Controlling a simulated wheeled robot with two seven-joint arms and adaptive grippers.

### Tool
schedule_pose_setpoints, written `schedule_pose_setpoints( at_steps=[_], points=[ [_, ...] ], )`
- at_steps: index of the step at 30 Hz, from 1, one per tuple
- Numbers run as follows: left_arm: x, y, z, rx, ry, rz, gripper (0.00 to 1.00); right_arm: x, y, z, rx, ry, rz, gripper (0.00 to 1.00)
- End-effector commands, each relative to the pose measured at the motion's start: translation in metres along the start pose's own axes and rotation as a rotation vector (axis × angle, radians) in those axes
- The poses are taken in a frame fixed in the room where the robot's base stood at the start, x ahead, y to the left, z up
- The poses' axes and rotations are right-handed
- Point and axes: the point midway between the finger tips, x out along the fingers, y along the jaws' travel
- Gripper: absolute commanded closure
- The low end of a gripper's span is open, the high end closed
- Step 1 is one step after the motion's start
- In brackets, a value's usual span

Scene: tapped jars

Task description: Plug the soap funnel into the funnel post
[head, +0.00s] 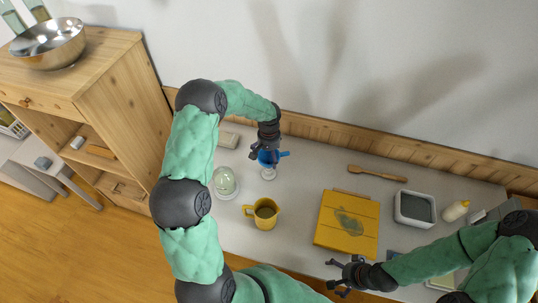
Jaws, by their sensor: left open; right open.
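A blue piece (268,157), which looks like the soap funnel, has a tab sticking out to the right. It sits directly above a small pale round stand (268,174), which looks like the funnel post. I cannot tell whether the funnel is seated in it. My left gripper (264,153) is open, pointing down, with its fingers at the blue funnel and partly covering it. My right gripper (336,277) is open and empty near the table's front edge, far from the funnel.
A glass jar (225,182) and yellow mug (265,214) stand near the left gripper. A pale block (229,139) lies at back left.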

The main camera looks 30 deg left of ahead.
Motion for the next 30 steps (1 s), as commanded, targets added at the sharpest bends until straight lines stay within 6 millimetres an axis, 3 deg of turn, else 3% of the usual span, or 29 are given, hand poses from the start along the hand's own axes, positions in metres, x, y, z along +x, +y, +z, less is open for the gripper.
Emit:
schedule_pose_setpoints(
  at_steps=[30],
  points=[
    [-0.026, 0.0, 0.0, 0.0, 0.0, 0.001, 0.0, -0.012, -0.004, 0.001, 0.0, 0.0, 0.0, 0.0]
  ],
)
